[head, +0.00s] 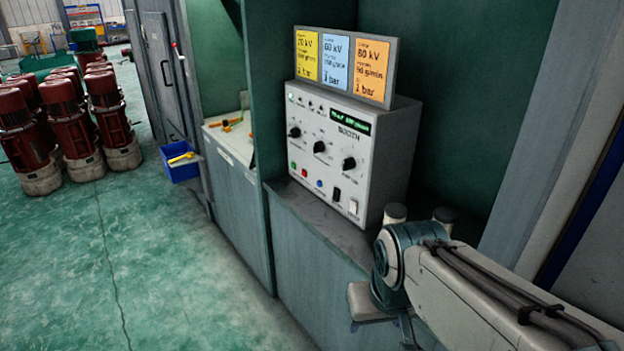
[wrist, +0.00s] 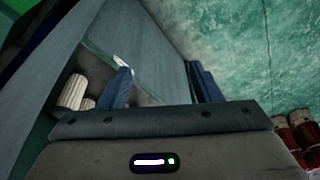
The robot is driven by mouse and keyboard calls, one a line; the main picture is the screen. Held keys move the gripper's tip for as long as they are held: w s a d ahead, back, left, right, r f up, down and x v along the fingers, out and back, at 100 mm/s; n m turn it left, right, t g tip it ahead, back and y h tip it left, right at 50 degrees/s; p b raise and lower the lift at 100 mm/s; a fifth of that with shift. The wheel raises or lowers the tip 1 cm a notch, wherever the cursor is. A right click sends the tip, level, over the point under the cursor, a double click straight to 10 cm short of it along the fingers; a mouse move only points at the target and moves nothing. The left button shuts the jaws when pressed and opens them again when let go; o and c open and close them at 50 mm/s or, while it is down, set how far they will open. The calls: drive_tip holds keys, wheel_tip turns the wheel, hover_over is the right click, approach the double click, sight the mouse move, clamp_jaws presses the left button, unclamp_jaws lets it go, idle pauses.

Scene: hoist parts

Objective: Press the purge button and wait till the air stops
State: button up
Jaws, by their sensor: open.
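The grey control box (head: 345,165), marked BOOTH, stands on a ledge in the head view. Its front has three black knobs and a lit green display (head: 350,121). Along its lower edge are a green button (head: 293,166), a red button (head: 304,172), a blue button (head: 319,183), a black switch (head: 337,195) and a white switch (head: 352,207). Their labels are too small to read, so I cannot tell which is purge. My gripper (wrist: 160,83) is open, its two blue fingers wide apart with nothing held between them. The box's buttons do not show in the wrist view.
Yellow, blue and orange setting cards (head: 343,65) stand above the box. A blue bin (head: 180,165) and red motors (head: 60,120) stand left. The green floor between is clear.

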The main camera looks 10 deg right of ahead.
clamp_jaws()
idle(1.8)
